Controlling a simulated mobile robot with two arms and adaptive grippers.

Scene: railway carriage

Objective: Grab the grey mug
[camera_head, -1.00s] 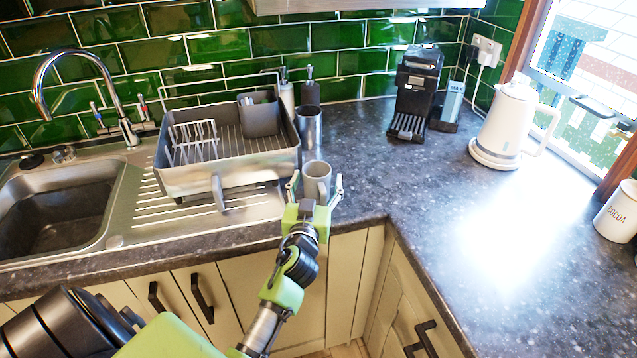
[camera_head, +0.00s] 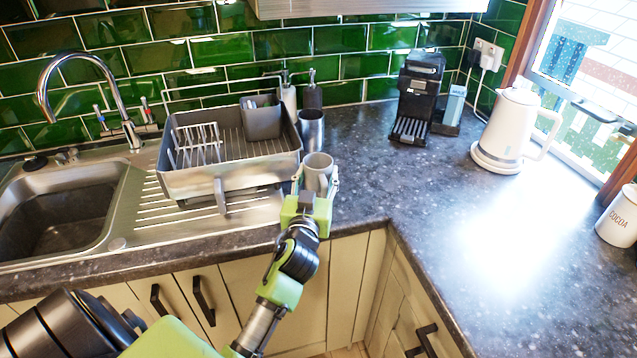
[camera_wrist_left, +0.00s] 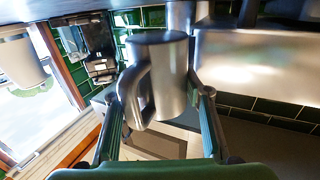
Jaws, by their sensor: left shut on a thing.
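The grey mug (camera_head: 317,172) stands at the front of the dark counter, just right of the dish rack. My left gripper (camera_head: 314,190) is shut on it, with a finger on either side of the mug. In the left wrist view the mug (camera_wrist_left: 165,75) sits between the two fingers of my left gripper (camera_wrist_left: 165,112), its handle towards the left finger. Whether the mug's base touches the counter is hidden by the gripper. My right gripper is not in view.
The dish rack (camera_head: 180,183) stands close on the left, beside the sink (camera_head: 60,205). A metal cup (camera_head: 311,130) is right behind the mug. A coffee machine (camera_head: 417,95), white kettle (camera_head: 507,130) and cocoa jar (camera_head: 620,212) stand further right. Counter between is clear.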

